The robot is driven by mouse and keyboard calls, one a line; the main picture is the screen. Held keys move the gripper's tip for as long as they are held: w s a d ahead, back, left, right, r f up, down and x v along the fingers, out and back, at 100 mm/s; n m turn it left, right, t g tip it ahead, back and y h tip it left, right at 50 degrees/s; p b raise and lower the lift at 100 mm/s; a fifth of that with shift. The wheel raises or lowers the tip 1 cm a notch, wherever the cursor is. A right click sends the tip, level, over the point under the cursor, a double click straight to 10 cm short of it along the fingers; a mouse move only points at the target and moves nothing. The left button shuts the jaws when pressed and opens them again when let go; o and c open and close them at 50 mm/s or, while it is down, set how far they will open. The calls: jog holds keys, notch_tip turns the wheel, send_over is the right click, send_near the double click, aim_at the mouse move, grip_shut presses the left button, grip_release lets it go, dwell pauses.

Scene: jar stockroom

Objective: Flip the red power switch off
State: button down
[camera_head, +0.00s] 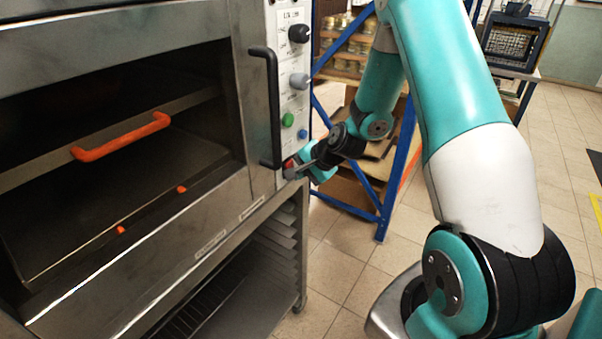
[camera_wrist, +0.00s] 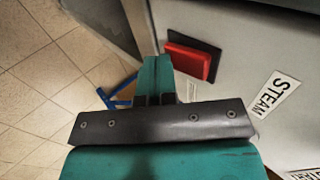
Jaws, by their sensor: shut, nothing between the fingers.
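The red power switch (camera_head: 289,165) is low on the oven's control panel in the head view, partly hidden by my gripper. In the wrist view the red switch (camera_wrist: 188,61) shows as a red rocker on a dark base, on the grey panel. My gripper (camera_head: 290,172) is shut and empty, with its tips close to the switch. In the wrist view my gripper's teal fingers (camera_wrist: 156,75) are together just left of the red rocker. I cannot tell whether they touch it.
The oven (camera_head: 150,190) has a black vertical handle (camera_head: 272,105) beside the panel. Above the switch are a green button (camera_head: 288,120), a grey knob (camera_head: 299,81) and a black knob (camera_head: 299,33). A blue-framed shelf (camera_head: 386,190) with jars stands behind my arm.

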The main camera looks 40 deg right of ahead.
jog(key=shift+w+a+f+t+b, duration=0.1)
jog(key=shift+w+t+b, duration=0.05)
jog(key=shift+t+b, duration=0.2)
jog(key=shift+r+p, duration=0.7)
jog(key=shift+r, duration=0.15)
jog(key=s+f+v, duration=0.1)
jog(key=v, duration=1.2)
jog(key=shift+s+d, duration=0.2)
jog(key=shift+d, duration=0.2)
